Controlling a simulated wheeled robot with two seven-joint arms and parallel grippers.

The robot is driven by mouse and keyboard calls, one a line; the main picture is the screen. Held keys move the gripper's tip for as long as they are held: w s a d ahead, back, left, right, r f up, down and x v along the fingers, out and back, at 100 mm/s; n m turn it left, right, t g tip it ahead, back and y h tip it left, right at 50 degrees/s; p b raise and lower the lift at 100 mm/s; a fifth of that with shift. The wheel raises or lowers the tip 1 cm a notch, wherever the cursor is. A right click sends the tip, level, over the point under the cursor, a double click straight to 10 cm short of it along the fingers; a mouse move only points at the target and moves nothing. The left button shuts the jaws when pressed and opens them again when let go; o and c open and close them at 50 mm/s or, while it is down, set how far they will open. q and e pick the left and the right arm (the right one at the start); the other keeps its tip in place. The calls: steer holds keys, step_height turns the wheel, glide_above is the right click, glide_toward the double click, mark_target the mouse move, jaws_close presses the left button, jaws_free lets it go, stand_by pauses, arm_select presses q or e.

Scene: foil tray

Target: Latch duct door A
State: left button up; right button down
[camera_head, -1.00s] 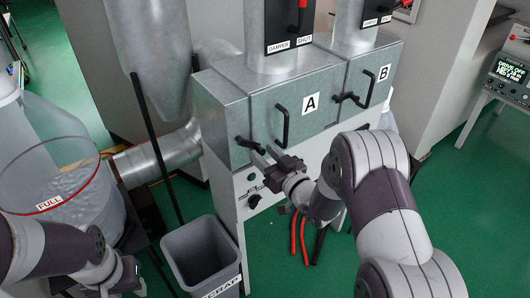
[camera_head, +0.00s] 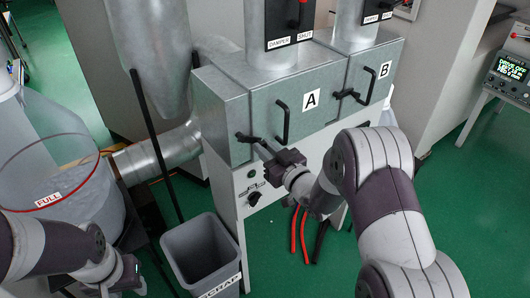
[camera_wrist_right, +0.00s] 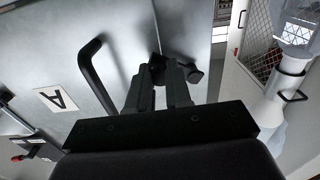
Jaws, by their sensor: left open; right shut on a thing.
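Duct door A (camera_head: 310,122) is the grey metal panel with the "A" label and a black vertical handle (camera_head: 283,122); it looks closed flush with its box. A small black latch (camera_head: 245,138) sits at the door's lower left edge. My right gripper (camera_head: 262,145) is at this latch, with its fingers shut on the latch lever. In the right wrist view the fingers are around the dark latch (camera_wrist_right: 157,66), and the handle (camera_wrist_right: 98,75) and label (camera_wrist_right: 57,99) are to the left. My left gripper (camera_head: 125,275) is low at the left, away from the duct, and open.
Duct door B (camera_head: 375,90) with its own latch (camera_head: 345,95) is to the right. A grey scrap bin (camera_head: 200,255) stands below left of the duct box. A clear drum marked FULL (camera_head: 60,165) is at the left. Red and black hoses (camera_head: 295,230) hang under the box.

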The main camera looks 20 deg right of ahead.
steer(key=n+b, duration=0.1)
steer(key=r+n+b, duration=0.1)
steer(key=n, duration=0.1)
steer(key=n+b, duration=0.1)
steer(key=shift+w+d+r+n, duration=0.1)
steer(key=shift+d+r+n, duration=0.15)
steer(key=shift+d+n, duration=0.1)
steer(key=shift+r+n+b, duration=0.5)
steer(key=shift+n+b, duration=0.35)
steer(key=shift+b, duration=0.1)
steer(key=shift+r, duration=0.15)
steer(key=c, duration=1.1)
jaws_free()
steer(key=shift+o, duration=0.2)
steer(key=shift+d, duration=0.1)
